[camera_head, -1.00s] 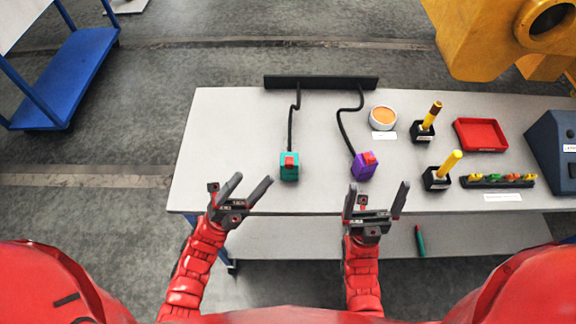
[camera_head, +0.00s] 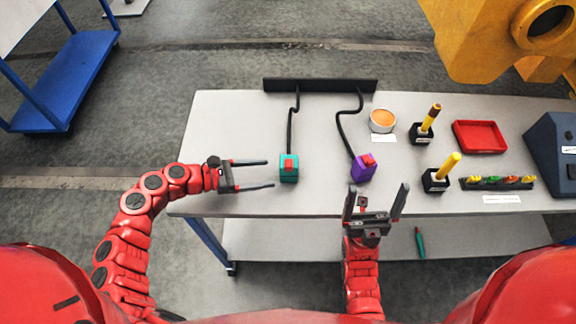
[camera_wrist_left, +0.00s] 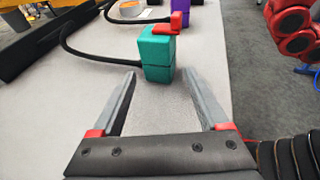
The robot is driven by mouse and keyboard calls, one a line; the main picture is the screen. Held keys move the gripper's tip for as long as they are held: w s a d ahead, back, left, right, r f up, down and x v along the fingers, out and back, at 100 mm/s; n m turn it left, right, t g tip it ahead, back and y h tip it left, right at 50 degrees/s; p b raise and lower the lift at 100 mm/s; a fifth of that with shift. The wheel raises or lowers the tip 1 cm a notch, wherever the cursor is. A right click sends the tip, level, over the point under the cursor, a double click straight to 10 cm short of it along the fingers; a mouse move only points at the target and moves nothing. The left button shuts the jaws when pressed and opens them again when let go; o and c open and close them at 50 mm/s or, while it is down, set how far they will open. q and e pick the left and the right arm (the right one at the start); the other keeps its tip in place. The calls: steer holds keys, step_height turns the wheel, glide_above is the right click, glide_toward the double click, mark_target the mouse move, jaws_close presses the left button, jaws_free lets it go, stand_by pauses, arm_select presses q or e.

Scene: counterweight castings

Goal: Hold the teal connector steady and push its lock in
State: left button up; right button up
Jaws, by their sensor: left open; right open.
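The teal connector (camera_head: 289,175) stands on the grey table with a red lock (camera_head: 289,163) on it and a black cable running to the rear bar. My left gripper (camera_head: 271,173) is open and points right, just left of the connector, with nothing between its fingers. In the left wrist view the teal connector (camera_wrist_left: 156,57) is beyond the fingertips, its red lock (camera_wrist_left: 166,28) sticking out at the top. The left gripper (camera_wrist_left: 165,85) shows open there too. My right gripper (camera_head: 375,190) is open and empty at the table's front edge, below the purple connector.
A purple connector (camera_head: 362,170) with a red lock stands right of the teal one. A black bar (camera_head: 320,85) holds both cables at the back. Farther right are a round tin (camera_head: 382,119), yellow-handled tools in black holders and a red tray (camera_head: 479,135).

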mark_target(284, 172)
arm_select(q)
steer(key=x, duration=0.1)
steer(key=p+x, duration=0.1)
steer(key=x, duration=0.1)
steer(key=shift+d+r, duration=0.1)
steer(key=shift+r, duration=0.15)
steer(key=d+f+b, duration=0.1)
steer(key=d+b, duration=0.1)
steer(key=b, duration=0.1)
steer(key=shift+w+f, duration=0.25)
steer(key=shift+f, duration=0.15)
steer(key=shift+w+d+f+b, duration=0.1)
steer(key=shift+w+d+b, duration=0.2)
steer(key=shift+d+b, duration=0.3)
steer(key=shift+d, duration=0.2)
